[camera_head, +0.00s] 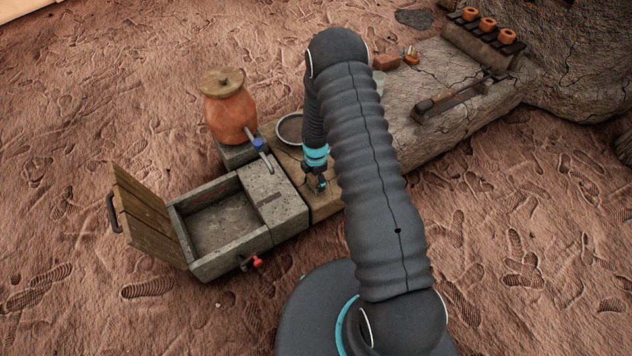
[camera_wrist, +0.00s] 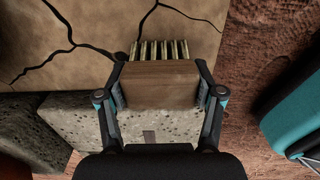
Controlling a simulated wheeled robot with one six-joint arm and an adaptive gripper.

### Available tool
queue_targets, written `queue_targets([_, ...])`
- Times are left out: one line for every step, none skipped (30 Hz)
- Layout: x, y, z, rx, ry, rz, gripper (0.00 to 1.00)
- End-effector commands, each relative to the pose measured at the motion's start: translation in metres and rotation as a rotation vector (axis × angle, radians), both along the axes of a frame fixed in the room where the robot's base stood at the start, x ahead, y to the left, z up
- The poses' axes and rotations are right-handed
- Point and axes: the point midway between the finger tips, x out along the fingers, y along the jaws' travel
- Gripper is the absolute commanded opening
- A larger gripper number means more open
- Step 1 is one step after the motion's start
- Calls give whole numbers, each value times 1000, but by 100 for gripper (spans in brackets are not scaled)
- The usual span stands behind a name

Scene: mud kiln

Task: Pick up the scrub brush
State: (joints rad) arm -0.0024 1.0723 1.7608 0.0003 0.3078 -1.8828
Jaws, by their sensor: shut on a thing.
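The scrub brush (camera_wrist: 160,84) has a brown wooden block and a row of pale bristles along its far edge in the wrist view. My gripper (camera_wrist: 162,92) is shut on the wooden block, with one finger on each side of it. In the head view my gripper (camera_head: 317,186) points down over the cracked clay slab beside the stone basin. The brush is too small and too covered by my gripper to make out there. I cannot tell whether the brush touches the surface below it.
A stone basin (camera_head: 252,237) with an open wooden lid (camera_head: 148,217) and a red tap (camera_head: 258,261) stands to the left. An orange clay jar (camera_head: 231,113) with a blue tap and a round dish (camera_head: 290,128) are behind. A long stone bench (camera_head: 440,140) runs right.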

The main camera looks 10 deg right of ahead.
Motion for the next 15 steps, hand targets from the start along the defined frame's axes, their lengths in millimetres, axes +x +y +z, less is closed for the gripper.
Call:
queue_targets([0, 0, 0, 0, 0, 0, 24])
queue_targets([0, 0, 0, 0, 0, 0, 24])
queue_targets([0, 0, 0, 0, 0, 0, 24])
queue_targets([0, 0, 0, 0, 0, 0, 24])
queue_targets([0, 0, 0, 0, 0, 0, 24])
queue_targets([0, 0, 1, 0, 0, 0, 24])
queue_targets([0, 0, 2, 0, 0, 0, 24])
queue_targets([0, 0, 3, 0, 0, 0, 24])
queue_targets([0, 0, 5, 0, 0, 0, 24])
queue_targets([0, 0, 7, 0, -1, 0, 23])
queue_targets([0, 0, 10, 0, -1, 0, 23])
queue_targets([0, 0, 14, 0, -1, 0, 23])
queue_targets([0, 0, 17, 0, -1, 0, 23])
queue_targets([0, 0, 21, 0, -1, 0, 23])
queue_targets([1, 0, 28, 0, -3, 0, 23])
